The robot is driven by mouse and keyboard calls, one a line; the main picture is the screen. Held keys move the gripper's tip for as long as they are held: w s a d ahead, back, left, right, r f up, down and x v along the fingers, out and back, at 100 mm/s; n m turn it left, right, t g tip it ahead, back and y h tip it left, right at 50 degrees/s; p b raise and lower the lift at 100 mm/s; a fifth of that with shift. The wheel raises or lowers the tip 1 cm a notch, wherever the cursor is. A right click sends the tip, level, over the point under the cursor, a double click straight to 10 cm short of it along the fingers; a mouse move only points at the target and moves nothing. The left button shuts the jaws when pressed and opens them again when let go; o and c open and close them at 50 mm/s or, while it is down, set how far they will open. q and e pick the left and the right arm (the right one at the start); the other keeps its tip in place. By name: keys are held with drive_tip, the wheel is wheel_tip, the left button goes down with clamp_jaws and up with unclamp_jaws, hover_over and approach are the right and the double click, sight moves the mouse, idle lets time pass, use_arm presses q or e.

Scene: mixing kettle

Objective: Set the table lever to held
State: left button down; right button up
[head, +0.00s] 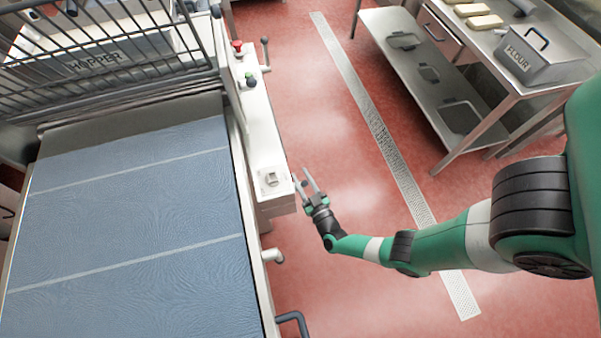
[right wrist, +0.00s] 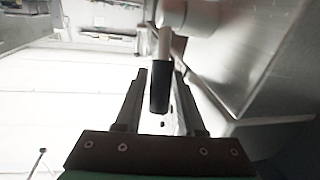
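My right gripper (head: 305,180) is beside the end of the white machine housing in the head view, its two fingers spread. In the right wrist view the fingers of the right gripper (right wrist: 160,76) stand apart on either side of a lever with a black grip (right wrist: 160,98) and a pale rod. I see gaps beside the grip, and cannot tell whether either finger touches it. The rod runs up to a pale round hub (right wrist: 190,15). In the head view this lever is mostly hidden by the gripper and housing. My left gripper is not in view.
The blue-grey table bed (head: 130,220) lies left of the housing (head: 265,135). A red button (head: 237,46), a ball-topped lever (head: 265,53) and a switch box (head: 270,178) are on the housing. A steel shelf table (head: 480,75) stands at right.

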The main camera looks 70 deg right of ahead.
drive_tip(key=shift+w+d, duration=0.35)
clamp_jaws()
idle(1.2)
